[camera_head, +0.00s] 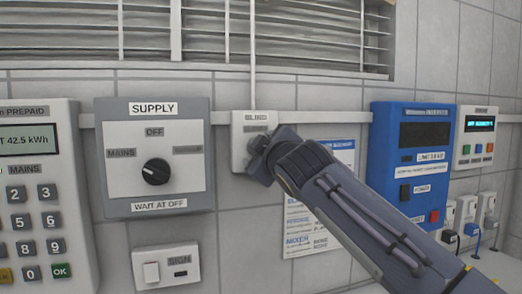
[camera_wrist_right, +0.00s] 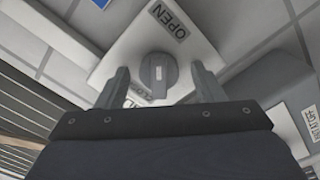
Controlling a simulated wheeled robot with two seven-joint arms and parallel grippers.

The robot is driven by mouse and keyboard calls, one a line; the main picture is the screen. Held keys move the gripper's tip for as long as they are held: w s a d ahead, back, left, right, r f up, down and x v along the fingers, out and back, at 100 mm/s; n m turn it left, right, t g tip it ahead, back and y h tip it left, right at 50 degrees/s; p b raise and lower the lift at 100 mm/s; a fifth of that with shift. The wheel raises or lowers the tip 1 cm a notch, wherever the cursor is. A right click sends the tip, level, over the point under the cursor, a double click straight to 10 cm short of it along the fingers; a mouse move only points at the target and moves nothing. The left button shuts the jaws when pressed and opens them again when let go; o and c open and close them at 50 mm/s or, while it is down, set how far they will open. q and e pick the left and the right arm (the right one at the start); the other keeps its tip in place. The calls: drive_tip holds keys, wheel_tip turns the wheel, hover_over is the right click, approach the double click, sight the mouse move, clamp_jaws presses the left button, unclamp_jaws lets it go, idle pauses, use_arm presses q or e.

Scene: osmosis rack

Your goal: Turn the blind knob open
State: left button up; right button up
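The blind control is a white wall box (camera_head: 238,150) labelled BLIND, below the window in the head view. Its grey round knob (camera_wrist_right: 158,72) shows in the right wrist view, with an OPEN label (camera_wrist_right: 167,20) above it and a partly hidden label below, seemingly CLOSED. A pale mark on the knob lies on its lower side, away from OPEN. My right gripper (camera_wrist_right: 161,78) is open, one finger on each side of the knob, with visible gaps. In the head view my right gripper (camera_head: 259,156) covers the knob. My left gripper is not in view.
The grey SUPPLY switch box (camera_head: 193,188) is left of the blind box, with a SIGN switch (camera_head: 166,266) below. A blue inverter (camera_head: 409,155) and a notice sheet (camera_head: 305,240) are on the right. Window blinds (camera_head: 300,40) are above.

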drive_tip(key=b+v, duration=0.2)
drive_tip(key=v, duration=0.6)
